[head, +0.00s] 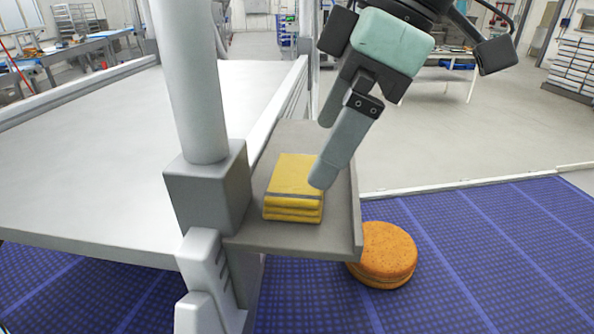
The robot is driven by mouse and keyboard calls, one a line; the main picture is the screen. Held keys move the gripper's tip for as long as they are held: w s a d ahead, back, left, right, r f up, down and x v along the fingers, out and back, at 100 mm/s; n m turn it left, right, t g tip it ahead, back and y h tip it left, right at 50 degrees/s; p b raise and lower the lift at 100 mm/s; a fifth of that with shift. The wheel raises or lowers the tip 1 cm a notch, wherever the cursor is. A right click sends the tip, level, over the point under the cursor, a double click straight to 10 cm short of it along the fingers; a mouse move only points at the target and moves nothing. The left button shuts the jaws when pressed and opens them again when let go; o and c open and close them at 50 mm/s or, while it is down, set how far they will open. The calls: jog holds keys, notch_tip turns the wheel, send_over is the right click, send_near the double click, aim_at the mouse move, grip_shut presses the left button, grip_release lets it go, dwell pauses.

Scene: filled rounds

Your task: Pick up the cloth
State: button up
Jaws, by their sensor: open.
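The cloth (292,178) is yellow and folded into a flat stack with a thin grey stripe near its front edge. It lies on a small grey tray (268,238) in the head view. My gripper (322,150) comes down from the upper right, with its fingertips at the right side of the cloth. The nearer fingertip overlaps the cloth's right edge in the picture. I cannot tell whether it touches. The gripper is open and holds nothing. The farther finger is partly hidden behind the nearer one.
A grey post on a block (207,187) stands just left of the cloth. A large pale table (90,165) fills the left. An orange round object (384,252) sits on the blue mat (480,250) below the tray's right side. Open floor lies to the right.

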aim_at(299, 175)
jog(key=shift+a+p+x, duration=0.15)
jog(key=shift+p+x, duration=0.55)
jog(key=shift+x, duration=0.8)
jog(key=shift+a+p+x, duration=0.15)
jog(key=shift+p+x, duration=0.55)
jog(key=shift+x, duration=0.75)
jog(key=shift+r, duration=0.15)
jog(key=c, duration=0.8)
